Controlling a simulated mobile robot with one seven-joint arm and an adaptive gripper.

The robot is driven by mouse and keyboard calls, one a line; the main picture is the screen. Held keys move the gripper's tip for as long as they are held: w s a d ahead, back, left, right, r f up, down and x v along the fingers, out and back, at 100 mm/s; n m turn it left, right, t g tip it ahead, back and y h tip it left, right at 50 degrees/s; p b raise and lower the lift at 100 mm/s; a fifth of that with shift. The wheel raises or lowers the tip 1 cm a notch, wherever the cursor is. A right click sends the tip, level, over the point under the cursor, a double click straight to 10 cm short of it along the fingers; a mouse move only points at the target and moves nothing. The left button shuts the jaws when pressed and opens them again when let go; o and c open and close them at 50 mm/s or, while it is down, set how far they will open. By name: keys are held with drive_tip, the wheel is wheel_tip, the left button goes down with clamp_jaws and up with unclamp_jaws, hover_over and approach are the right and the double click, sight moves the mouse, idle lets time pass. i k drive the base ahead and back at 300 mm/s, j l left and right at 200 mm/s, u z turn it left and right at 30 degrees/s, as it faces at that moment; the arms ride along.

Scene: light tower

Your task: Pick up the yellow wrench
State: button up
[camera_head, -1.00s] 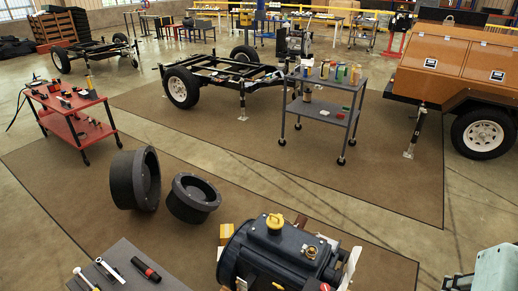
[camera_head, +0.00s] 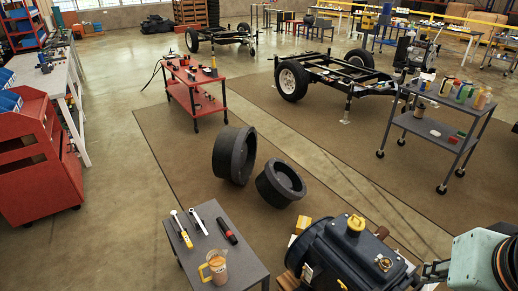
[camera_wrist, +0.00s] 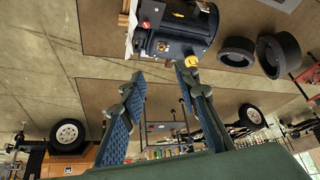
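On the small grey table (camera_head: 243,255) at the lower middle of the head view lie several hand tools. One has a yellow handle and a pale head (camera_head: 182,230); it looks most like the yellow wrench, but its exact shape is too small to tell. A silver wrench (camera_head: 198,221) lies beside it, and a red and black tool (camera_head: 227,231) lies further right. My gripper (camera_wrist: 160,74) has its two blue fingers spread apart with nothing between them.
A jug with amber contents (camera_head: 215,267) stands on the grey table's front part. The dark engine (camera_head: 345,255) with a yellow cap lies between the table and my arm. Two black round parts (camera_head: 235,155) stand behind. A red cabinet (camera_head: 40,165) is at left; floor between is clear.

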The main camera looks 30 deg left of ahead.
sight(174, 214)
drive_tip(key=u, duration=1.95)
drive_tip(key=i+j+u, duration=0.3)
drive_tip(key=j, duration=0.25)
drive_tip(key=i+j+u, duration=0.25)
drive_tip(key=j, duration=0.25)
drive_tip(key=i+j+u, duration=0.3)
drive_tip(key=i+j+z, duration=0.15)
drive_tip(key=i, duration=0.35)
drive_tip(key=i+j+z, duration=0.2)
drive_tip(key=i+j, duration=0.2)
drive_tip(key=i+z, duration=0.55)
drive_tip(key=z, duration=0.15)
drive_tip(key=i+j+z, duration=0.15)
drive_tip(key=z, duration=0.15)
drive_tip(key=i+z, duration=0.2)
drive_tip(key=z, duration=0.15)
drive_tip(key=i+j+z, duration=0.15)
drive_tip(key=z, duration=0.2)
drive_tip(key=i+j+z, duration=0.15)
drive_tip(key=z, duration=0.2)
drive_tip(key=i+j, duration=0.05)
drive_tip(key=i, duration=0.05)
